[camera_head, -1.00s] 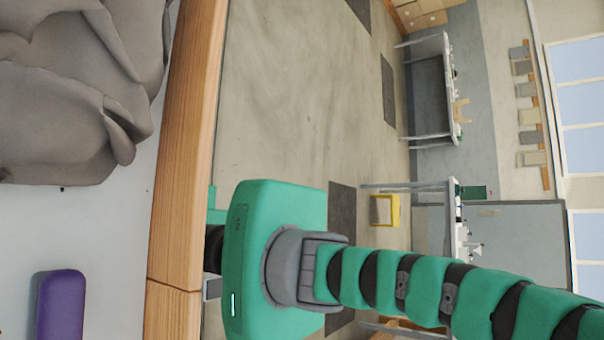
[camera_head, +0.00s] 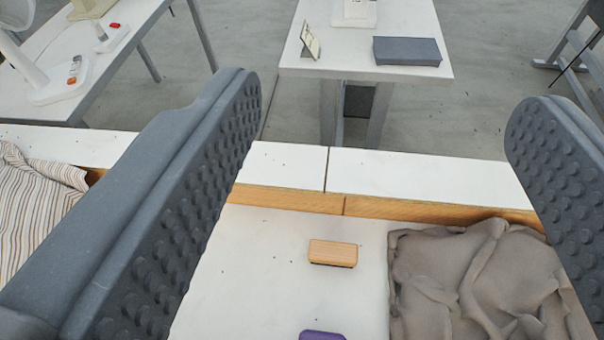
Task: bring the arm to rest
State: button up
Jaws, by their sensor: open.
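My gripper (camera_head: 385,115) is open and empty in the head camera view. Its two grey studded fingers stand wide apart, one from the lower left and one at the right edge. Between and beyond them lies a white table top (camera_head: 270,270), with nothing between the fingertips touching either pad. The rest of my arm is not in view now.
On the table top are a wooden block (camera_head: 333,252), a purple object (camera_head: 322,335), a crumpled grey-brown cloth (camera_head: 470,280) and a striped cloth (camera_head: 35,205). A wooden edge (camera_head: 290,199) runs behind them. Farther back, a white table (camera_head: 365,62) bears a dark box (camera_head: 407,51).

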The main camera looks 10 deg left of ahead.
jog(key=shift+s+d+r, duration=0.15)
jog(key=shift+s+r, duration=0.1)
notch_tip(320, 180, up, 5)
jog(key=p, duration=0.5)
jog(key=shift+r, duration=0.2)
dwell(0.6)
